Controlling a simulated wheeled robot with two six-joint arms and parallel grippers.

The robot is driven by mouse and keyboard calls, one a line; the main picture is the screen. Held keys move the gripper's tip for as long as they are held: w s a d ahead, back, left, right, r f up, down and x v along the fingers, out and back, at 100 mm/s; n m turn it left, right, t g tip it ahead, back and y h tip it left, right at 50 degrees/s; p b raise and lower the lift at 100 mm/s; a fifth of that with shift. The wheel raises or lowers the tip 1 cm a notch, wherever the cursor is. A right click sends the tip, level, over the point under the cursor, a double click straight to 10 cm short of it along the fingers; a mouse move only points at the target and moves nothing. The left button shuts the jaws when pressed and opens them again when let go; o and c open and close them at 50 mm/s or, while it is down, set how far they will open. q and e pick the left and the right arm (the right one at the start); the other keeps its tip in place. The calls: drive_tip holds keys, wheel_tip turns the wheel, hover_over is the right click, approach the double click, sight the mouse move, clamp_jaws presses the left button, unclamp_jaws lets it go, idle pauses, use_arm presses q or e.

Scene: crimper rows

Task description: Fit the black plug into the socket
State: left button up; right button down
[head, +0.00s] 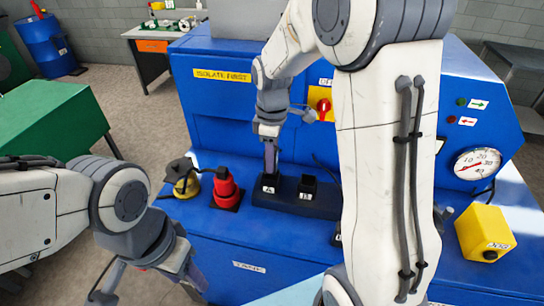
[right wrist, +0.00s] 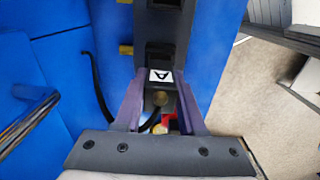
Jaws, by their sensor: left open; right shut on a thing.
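My right gripper (head: 270,170) points down at the block labelled A on the black socket strip (head: 325,211). Its two fingers also show in the right wrist view (right wrist: 160,105), shut on a dark thing with a brass-coloured round part. This appears to be the black plug (right wrist: 160,88), mostly hidden by the fingers in the head view. The A label (right wrist: 160,76) sits just beyond the fingertips. Whether the plug is seated in the strip I cannot tell. My left gripper (head: 195,282) is open and empty, low at the left, apart from the bench.
A red cone-shaped part (head: 227,190) and a yellow-and-black part (head: 186,184) stand left of the strip. A second block labelled B (head: 306,188) is right of A. A yellow box (head: 485,233) and a gauge (head: 478,163) are at the right.

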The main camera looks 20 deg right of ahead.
drive_tip(key=shift+p, duration=0.3)
idle(0.8)
drive_tip(key=shift+f+b, duration=1)
drive_tip(key=shift+f, duration=0.55)
drive_tip(key=shift+c, duration=2.1)
unclamp_jaws()
drive_tip(key=shift+r, duration=0.55)
wheel_tip(320, 180, up, 10)
drive_tip(key=shift+f+b, duration=0.25)
drive_tip(key=shift+b, duration=0.75)
